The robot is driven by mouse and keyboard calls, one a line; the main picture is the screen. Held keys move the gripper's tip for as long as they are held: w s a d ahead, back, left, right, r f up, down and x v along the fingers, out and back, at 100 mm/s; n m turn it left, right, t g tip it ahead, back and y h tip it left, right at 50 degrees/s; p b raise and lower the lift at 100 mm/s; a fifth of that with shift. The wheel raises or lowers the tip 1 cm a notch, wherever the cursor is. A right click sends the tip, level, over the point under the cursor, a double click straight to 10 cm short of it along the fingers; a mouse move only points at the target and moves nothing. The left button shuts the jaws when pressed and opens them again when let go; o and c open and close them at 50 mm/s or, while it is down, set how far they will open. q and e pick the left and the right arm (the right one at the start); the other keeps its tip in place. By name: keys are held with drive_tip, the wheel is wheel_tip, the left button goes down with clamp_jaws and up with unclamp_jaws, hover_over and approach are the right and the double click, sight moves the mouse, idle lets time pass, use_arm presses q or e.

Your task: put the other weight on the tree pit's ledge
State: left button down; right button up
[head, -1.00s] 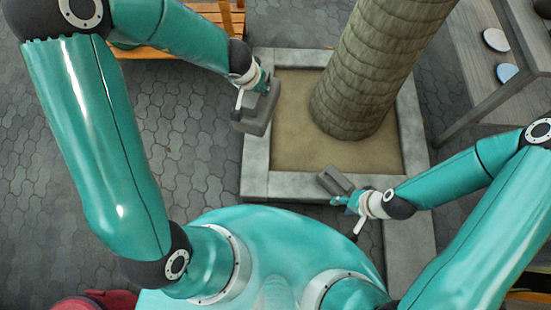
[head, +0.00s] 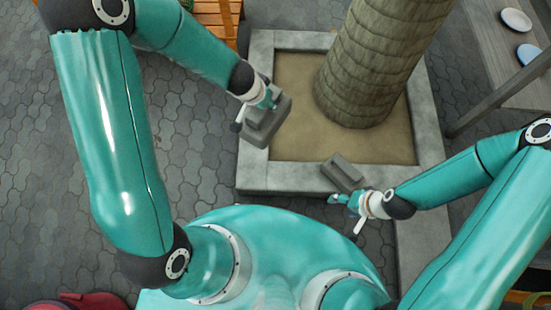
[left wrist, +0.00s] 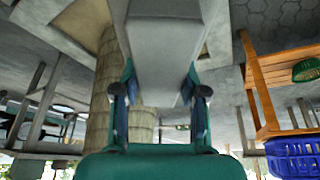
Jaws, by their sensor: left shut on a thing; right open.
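The tree pit is a square grey stone ledge (head: 290,178) around bare soil with a thick trunk. One grey weight (head: 343,172) rests on the front ledge, partly over the soil side. My right gripper (head: 340,199) is open and empty just in front of that weight, apart from it. My left gripper (head: 268,98) is shut on the other grey weight (head: 262,128), which shows over the pit's left ledge. I cannot tell whether it touches the stone. In the left wrist view this weight (left wrist: 165,45) sits between both fingers.
A wooden bench (head: 215,15) stands behind my left arm. A blue basket (left wrist: 293,156) and a green bowl (left wrist: 306,70) show in the left wrist view. A grey table with plates (head: 515,20) stands at the right.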

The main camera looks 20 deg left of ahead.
use_arm(q)
drive_tip(key=s+d+f+m+b, duration=0.1)
drive_tip(key=d+f+b, duration=0.1)
drive_tip(key=f+b, duration=1)
drive_tip(key=s+d+f+m+h+b, duration=0.1)
drive_tip(key=f+b, duration=1.2)
drive_tip(key=f, duration=1.3)
drive_tip(key=shift+s+d+f+m, duration=0.15)
drive_tip(key=shift+s+d+m, duration=0.35)
drive_tip(key=shift+s+d, duration=0.25)
drive_tip(key=c, duration=1)
unclamp_jaws()
drive_tip(key=shift+s+a+f, duration=0.1)
drive_tip(key=shift+s, duration=0.05)
drive_tip(key=shift+c, duration=0.2)
drive_tip(key=o, duration=0.4)
drive_tip(key=p+v, duration=0.5)
drive_tip(key=v, duration=0.7)
drive_tip(key=s+d+f+n+g, duration=0.1)
drive_tip(key=s+f+n, duration=0.1)
drive_tip(key=s, duration=0.1)
drive_tip(key=s+d+f+n+g+h, duration=0.1)
drive_tip(key=s+f+n, duration=0.1)
drive_tip(key=s+n, duration=0.1)
drive_tip(key=s+d+f+n+g, duration=0.1)
drive_tip(key=s+f+n, duration=0.1)
drive_tip(key=s+n, duration=0.1)
drive_tip(key=shift+s+f+g+h, duration=0.2)
drive_tip(key=shift+s+g+h, duration=0.1)
drive_tip(key=shift+s+h, duration=0.1)
